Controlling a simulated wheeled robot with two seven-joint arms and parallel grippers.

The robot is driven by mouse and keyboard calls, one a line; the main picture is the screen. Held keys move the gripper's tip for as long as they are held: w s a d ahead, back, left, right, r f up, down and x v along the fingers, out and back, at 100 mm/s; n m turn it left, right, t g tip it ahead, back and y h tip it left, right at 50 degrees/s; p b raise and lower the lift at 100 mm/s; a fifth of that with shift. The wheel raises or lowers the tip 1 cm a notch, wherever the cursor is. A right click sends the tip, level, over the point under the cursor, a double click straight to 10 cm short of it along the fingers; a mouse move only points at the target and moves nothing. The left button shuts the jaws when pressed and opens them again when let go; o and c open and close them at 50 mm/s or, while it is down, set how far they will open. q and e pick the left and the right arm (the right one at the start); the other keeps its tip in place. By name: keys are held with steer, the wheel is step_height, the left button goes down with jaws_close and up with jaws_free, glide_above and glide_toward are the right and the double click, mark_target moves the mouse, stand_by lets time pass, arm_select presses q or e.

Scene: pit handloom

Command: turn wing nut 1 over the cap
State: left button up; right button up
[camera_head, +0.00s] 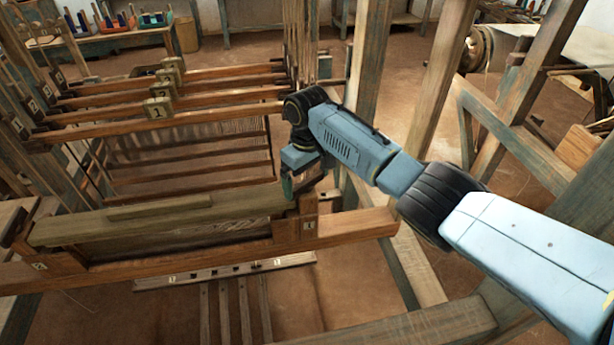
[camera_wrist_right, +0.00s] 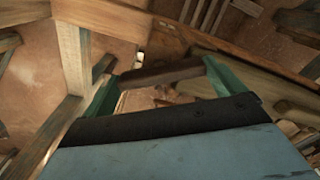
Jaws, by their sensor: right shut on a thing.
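My right gripper (camera_head: 290,188) reaches down from the right arm to the right end of the loom's front beam, just above a wooden block marked 1 (camera_head: 308,226). In the right wrist view, a dark brown bar (camera_wrist_right: 160,73) lies across between the two green fingers (camera_wrist_right: 165,78); it appears to be wing nut 1, and the gripper is shut on it. In the head view the gripper hides it. A long pale wooden piece (camera_head: 150,222), apparently the cap, lies along the beam to the left of the gripper. My left gripper is not in view.
Shafts with numbered tags (camera_head: 158,108) stand behind the beam. An upright post (camera_head: 362,85) rises just behind my right forearm. A frame rail (camera_head: 400,328) runs along the lower right. A label strip (camera_head: 225,270) lies low in front. Bare floor shows around the loom.

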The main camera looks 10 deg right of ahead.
mark_target(307, 180)
steer(key=m, duration=0.6)
steer(key=shift+w+r, duration=0.1)
steer(key=shift+r, duration=0.05)
stand_by(0.6)
steer(key=o, duration=0.6)
step_height(307, 180, up, 14)
steer(key=shift+f, duration=0.25)
steer(key=shift+f, duration=0.1)
